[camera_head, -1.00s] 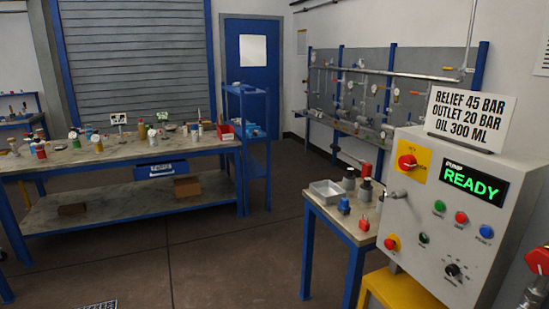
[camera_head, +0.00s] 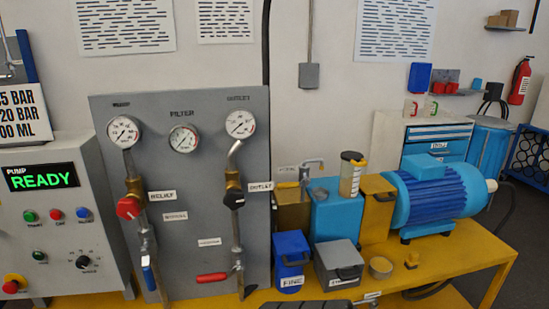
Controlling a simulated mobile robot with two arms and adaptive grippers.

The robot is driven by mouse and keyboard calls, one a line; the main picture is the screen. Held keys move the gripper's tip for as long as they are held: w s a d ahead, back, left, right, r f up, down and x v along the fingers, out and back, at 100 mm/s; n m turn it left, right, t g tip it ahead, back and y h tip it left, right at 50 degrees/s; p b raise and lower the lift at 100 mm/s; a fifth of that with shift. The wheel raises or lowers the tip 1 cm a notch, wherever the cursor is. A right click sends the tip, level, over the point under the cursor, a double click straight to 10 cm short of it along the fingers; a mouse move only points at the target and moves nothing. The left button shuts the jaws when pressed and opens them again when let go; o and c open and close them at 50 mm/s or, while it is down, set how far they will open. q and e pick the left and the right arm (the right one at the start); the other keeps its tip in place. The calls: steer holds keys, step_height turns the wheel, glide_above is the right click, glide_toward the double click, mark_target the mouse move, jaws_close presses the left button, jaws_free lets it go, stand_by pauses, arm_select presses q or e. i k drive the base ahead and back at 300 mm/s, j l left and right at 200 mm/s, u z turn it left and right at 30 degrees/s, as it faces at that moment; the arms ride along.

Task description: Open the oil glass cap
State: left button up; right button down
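The oil glass (camera_head: 351,178) is a clear, pale cylinder with yellowish marks, standing upright on top of the blue tank (camera_head: 336,217) in the head view. Its dark cap (camera_head: 354,156) sits on its top, and I see no gap under it.
A grey panel (camera_head: 190,225) with gauges and valves stands left of the tank. A blue motor (camera_head: 436,190) stands to the right on the yellow bench (camera_head: 465,250). A blue FINE box (camera_head: 291,257), a grey box (camera_head: 338,262) and a small cup (camera_head: 381,267) stand in front.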

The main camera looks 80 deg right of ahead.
mark_target(355, 157)
steer(key=z, duration=3.05)
